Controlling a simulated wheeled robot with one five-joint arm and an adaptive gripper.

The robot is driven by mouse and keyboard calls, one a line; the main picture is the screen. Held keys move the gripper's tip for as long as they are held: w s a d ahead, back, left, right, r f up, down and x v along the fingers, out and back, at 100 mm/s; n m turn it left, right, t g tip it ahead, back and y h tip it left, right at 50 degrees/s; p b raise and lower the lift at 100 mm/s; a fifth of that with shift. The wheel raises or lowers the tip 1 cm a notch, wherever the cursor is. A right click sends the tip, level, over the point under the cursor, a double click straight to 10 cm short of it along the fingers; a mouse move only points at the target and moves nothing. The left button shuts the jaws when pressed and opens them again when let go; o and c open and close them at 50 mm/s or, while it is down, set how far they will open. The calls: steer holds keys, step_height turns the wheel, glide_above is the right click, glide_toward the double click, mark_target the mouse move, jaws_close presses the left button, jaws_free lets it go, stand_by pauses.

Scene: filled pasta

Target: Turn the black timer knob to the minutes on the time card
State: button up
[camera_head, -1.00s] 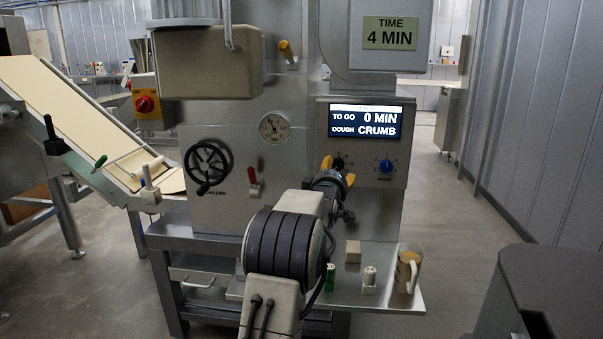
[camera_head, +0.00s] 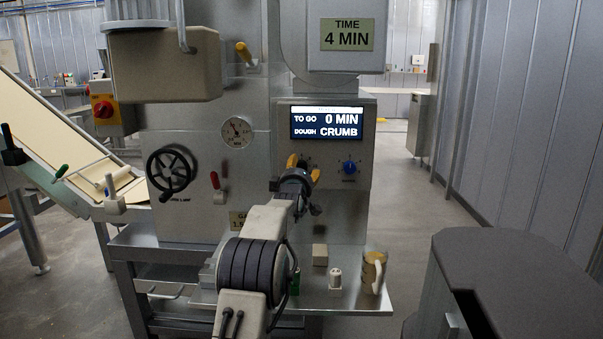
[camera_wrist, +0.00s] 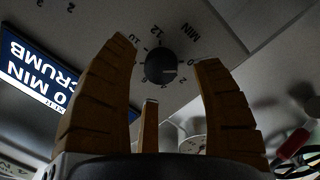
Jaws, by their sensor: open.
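The time card (camera_head: 347,34) at the top of the machine reads TIME 4 MIN. The screen (camera_head: 327,122) below it reads TO GO 0 MIN and DOUGH CRUMB. The black timer knob (camera_wrist: 160,67) sits on a dial with numbers and MIN in the wrist view, and it is mostly hidden behind my gripper in the head view. My gripper (camera_head: 303,166) is open, with yellow-brown fingers pointing at the panel. In the wrist view its fingers (camera_wrist: 165,75) stand on either side of the knob, apart from it. A blue knob (camera_head: 349,167) is to the right.
A steel shelf (camera_head: 345,306) below the panel holds a mug (camera_head: 373,271), a small block (camera_head: 320,254) and small bottles. A black handwheel (camera_head: 171,172), a red lever (camera_head: 217,187) and a gauge (camera_head: 236,132) are left of my arm. A dark box-like form stands at the lower right.

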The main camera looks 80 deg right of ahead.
steer(key=shift+d+p, duration=0.5)
steer(key=shift+d, duration=0.7)
steer(key=shift+c, duration=0.5)
steer(key=c, duration=1.1)
